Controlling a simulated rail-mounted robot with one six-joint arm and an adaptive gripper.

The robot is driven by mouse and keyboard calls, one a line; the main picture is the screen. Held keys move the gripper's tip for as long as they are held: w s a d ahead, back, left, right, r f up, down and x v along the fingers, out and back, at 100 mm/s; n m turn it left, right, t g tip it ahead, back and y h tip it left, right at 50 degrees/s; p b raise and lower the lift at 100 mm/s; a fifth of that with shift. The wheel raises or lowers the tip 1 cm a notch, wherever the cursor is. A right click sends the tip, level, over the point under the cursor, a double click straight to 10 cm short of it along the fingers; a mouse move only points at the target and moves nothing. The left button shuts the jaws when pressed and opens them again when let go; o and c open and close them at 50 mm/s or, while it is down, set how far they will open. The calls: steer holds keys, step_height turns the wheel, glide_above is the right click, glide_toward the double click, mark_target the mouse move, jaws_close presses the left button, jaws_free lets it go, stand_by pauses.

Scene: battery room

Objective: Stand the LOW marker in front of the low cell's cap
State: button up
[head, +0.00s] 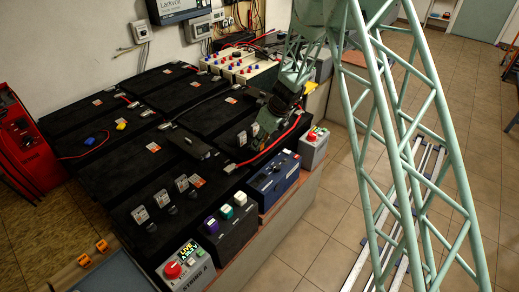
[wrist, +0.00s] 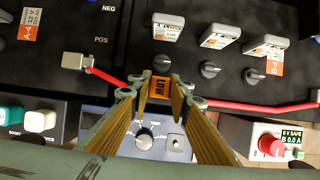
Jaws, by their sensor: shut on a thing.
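My gripper (wrist: 160,90) is shut on the orange LOW marker (wrist: 160,88), held between the fingertips in the wrist view. The marker is just below the leftmost black cap (wrist: 162,61) in the picture; whether it touches the battery top is unclear. Two more caps, a middle one (wrist: 209,69) and a right one (wrist: 254,76), sit in the same row. A pale-topped tester (wrist: 167,26) stands behind the left cap, with two similar ones beside it. I cannot tell which cell is low. In the head view my gripper (head: 264,130) is over the right-hand black batteries; the marker is not discernible there.
A red cable (wrist: 225,103) crosses beside the fingers. A blue device (head: 272,180) stands below, between a dark box with coloured buttons (head: 228,228) and a grey red-button box (head: 313,150). Another red-button box (head: 186,272) is at the front.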

steer(key=shift+f+b, duration=0.7)
steer(key=shift+f, duration=0.95)
steer(key=shift+f, duration=0.15)
steer(key=o, duration=0.7)
steer(key=shift+o, duration=0.2)
steer(key=p+v, duration=0.3)
steer(key=v, duration=0.9)
steer(key=shift+r+p, duration=0.2)
steer(key=shift+p, duration=0.15)
steer(key=shift+r, duration=0.1)
